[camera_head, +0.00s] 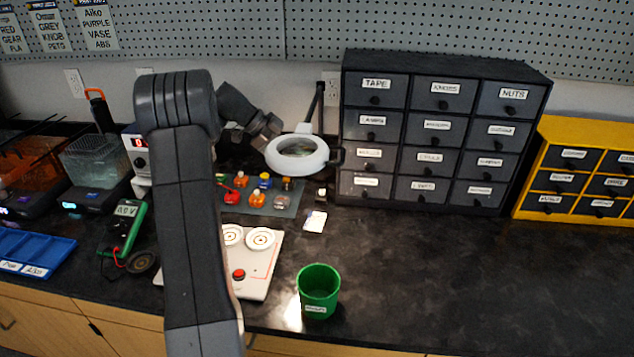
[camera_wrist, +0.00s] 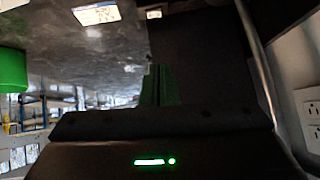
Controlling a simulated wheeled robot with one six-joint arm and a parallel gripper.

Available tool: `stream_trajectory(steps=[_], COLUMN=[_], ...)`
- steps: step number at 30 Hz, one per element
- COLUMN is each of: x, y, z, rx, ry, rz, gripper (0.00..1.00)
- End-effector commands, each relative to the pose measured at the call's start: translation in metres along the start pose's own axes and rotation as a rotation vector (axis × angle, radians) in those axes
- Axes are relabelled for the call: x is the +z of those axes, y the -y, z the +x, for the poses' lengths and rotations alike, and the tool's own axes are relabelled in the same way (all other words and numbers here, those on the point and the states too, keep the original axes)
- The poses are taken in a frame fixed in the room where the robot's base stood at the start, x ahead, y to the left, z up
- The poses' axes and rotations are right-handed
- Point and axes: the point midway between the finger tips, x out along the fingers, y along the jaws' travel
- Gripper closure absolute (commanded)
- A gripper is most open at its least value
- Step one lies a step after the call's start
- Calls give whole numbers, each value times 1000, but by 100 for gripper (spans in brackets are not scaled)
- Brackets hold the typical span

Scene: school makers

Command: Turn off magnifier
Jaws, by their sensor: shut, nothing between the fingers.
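The magnifier (camera_head: 297,153) is a white ring around a round lens, held on a dark upright arm at the back of the counter, left of the black drawer cabinet. I cannot tell whether its lamp is lit, and I make out no switch clearly. My gripper (camera_head: 272,128) is close to the magnifier's upper left rim in the head view; its fingertips are hard to make out there, and I cannot tell whether they touch it. In the wrist view my shut fingers (camera_wrist: 158,85) show dark and empty against the dark background.
A black drawer cabinet (camera_head: 395,112) stands right of the magnifier, a yellow one (camera_head: 545,130) beyond it. A mat with small colored parts (camera_head: 290,209) and a white card (camera_head: 315,221) lie below. A green cup (camera_head: 319,292) stands in front. The right counter is clear.

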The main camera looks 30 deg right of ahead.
Motion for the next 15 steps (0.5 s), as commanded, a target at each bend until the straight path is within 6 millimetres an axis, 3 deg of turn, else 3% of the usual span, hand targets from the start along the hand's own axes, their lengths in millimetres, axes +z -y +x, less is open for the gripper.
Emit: stream_trajectory(steps=[8,15], x=[-1,-1], y=[0,0], z=[18,68], rx=[3,5], ry=[-1,-1], rz=[0,-1], gripper=[100,100])
